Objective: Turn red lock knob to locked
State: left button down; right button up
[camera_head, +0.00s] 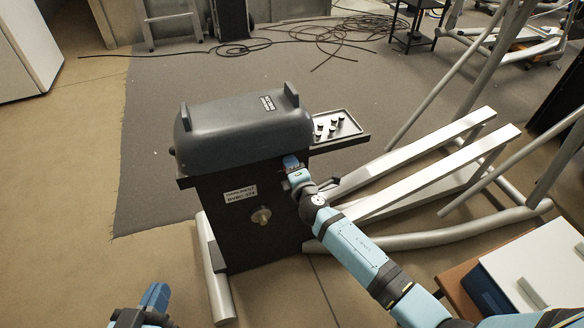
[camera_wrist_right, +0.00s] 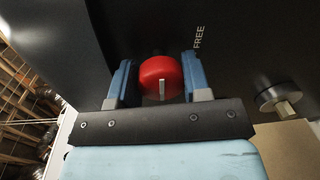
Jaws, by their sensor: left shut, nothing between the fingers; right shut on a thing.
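The red lock knob (camera_wrist_right: 158,72) is on the dark front panel of a machine (camera_wrist_right: 240,45) in the right wrist view. Its white line stands about vertical in the picture, on the knob's lower half. The word FREE shows to its upper right; a locked mark is not visible. My right gripper (camera_wrist_right: 160,80) is shut on the knob, with one blue finger on each side. In the head view my right gripper (camera_head: 292,163) is at the upper right of the panel and largely hides the knob. My left gripper (camera_head: 156,294) is low at the left, away from the machine, shut and empty.
A silver knob (camera_head: 261,215) sticks out of the panel, and also shows in the wrist view (camera_wrist_right: 280,98). A grey hood (camera_head: 240,130) tops the machine; a side tray (camera_head: 345,138) holds small black parts. Grey metal beams (camera_head: 420,165) lie right. Floor at left is clear.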

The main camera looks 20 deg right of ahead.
jog(key=shift+r, duration=0.1)
jog(key=o, duration=0.9)
jog(key=shift+w, duration=0.1)
jog(key=shift+s, duration=0.25)
pick_arm(q)
jog(key=shift+s+a+f+g+y+p, duration=0.2)
jog(key=shift+a+f+g+p, duration=0.15)
jog(key=shift+f, duration=0.25)
jog(key=shift+s+a+f+g+y+p, duration=0.1)
jog(key=shift+a+f+g+y+p, duration=0.15)
jog(key=shift+f, duration=0.3)
pick_arm(e)
jog(key=s, duration=0.9)
jog(key=s+r, duration=0.1)
jog(key=s, duration=0.3)
jog(key=shift+s+d, duration=0.2)
jog(key=shift+d, duration=0.05)
